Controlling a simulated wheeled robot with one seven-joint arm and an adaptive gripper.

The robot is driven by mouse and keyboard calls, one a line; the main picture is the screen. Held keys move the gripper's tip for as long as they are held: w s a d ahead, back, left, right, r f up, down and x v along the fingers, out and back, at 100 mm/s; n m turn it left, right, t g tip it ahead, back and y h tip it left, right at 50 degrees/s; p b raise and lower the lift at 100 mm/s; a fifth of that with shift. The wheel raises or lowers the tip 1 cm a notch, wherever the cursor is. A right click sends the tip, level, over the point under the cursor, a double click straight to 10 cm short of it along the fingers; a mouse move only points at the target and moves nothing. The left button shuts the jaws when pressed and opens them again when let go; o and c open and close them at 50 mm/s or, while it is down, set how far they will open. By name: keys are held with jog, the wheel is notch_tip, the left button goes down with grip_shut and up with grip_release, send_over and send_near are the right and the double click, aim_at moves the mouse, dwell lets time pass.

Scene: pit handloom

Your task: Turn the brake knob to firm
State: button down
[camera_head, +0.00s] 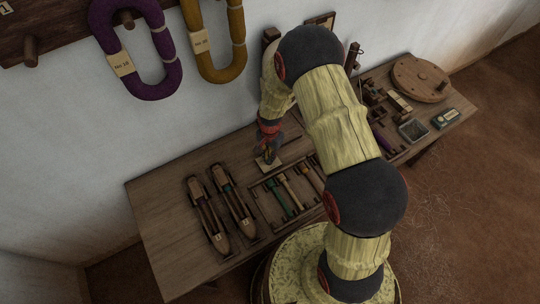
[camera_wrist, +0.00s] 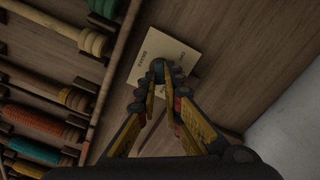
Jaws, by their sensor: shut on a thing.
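The brake knob (camera_wrist: 158,68) is a small dark piece between my fingertips in the wrist view. In the head view my gripper (camera_head: 269,157) points down at the plate (camera_head: 267,166) near the back edge of the table. The knob is mostly hidden by the fingers, and its setting cannot be told.
A wooden tray (camera_head: 252,188) of thread bobbins lies just in front of the plate. Two boat-shaped shuttles (camera_head: 234,204) lie to its left. The white wall (camera_head: 80,130) is close behind. A round wooden disc (camera_head: 420,78) and small items occupy the right end.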

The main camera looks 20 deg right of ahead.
jog(key=c, duration=1.9)
grip_release()
notch_tip(320, 180, up, 12)
